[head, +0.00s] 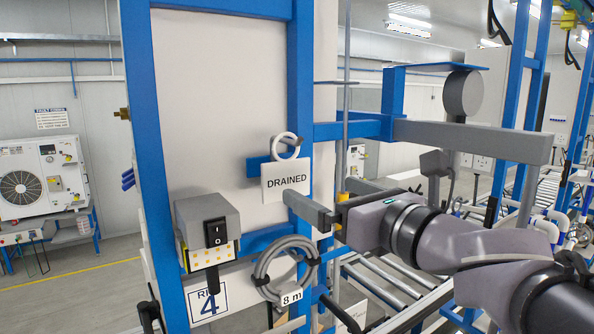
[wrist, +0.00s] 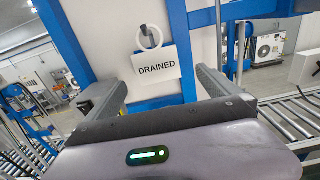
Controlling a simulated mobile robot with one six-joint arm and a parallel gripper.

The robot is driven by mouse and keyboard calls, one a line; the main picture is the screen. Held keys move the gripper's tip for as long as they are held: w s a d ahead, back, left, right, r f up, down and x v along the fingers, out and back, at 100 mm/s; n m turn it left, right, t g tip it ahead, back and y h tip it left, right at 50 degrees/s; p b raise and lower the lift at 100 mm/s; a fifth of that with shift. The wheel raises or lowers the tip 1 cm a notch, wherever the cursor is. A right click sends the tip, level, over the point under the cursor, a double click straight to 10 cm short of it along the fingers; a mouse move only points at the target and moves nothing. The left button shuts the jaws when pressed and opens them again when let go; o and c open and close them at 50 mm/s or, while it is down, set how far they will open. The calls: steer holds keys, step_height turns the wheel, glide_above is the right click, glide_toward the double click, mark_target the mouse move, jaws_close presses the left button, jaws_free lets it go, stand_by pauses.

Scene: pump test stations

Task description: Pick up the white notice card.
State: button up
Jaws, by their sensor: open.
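The white notice card (head: 287,180) reads "DRAINED". It hangs by a white ring (head: 286,146) from a hook on the blue frame, in front of a pale panel. My gripper (head: 308,207) is open, with its fingers pointing at the card's lower right side in the head view. In the wrist view the card (wrist: 156,65) is upright, ahead of and between the two spread fingers (wrist: 163,85), and nothing is held. Whether a finger touches the card cannot be told.
A grey box with a black switch (head: 208,220) is mounted left of the card. A coiled grey cable (head: 284,268) with an "8 m" tag hangs below it. Blue frame posts (head: 299,80) stand close by. A roller conveyor (head: 385,285) runs below my arm.

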mark_target(288, 175)
steer(key=p+x, duration=0.1)
steer(key=x, duration=0.7)
steer(key=a+p+x, duration=0.1)
steer(key=x, duration=0.3)
steer(key=shift+s+r+p, duration=0.15)
steer(key=shift+s+p, duration=0.15)
steer(key=shift+s, duration=0.05)
steer(key=shift+s+d+r, duration=0.1)
steer(key=shift+s+d, duration=0.1)
steer(key=shift+d, duration=0.1)
steer(key=c, duration=1.1)
steer(key=shift+w+a, duration=0.1)
steer(key=shift+w, duration=0.05)
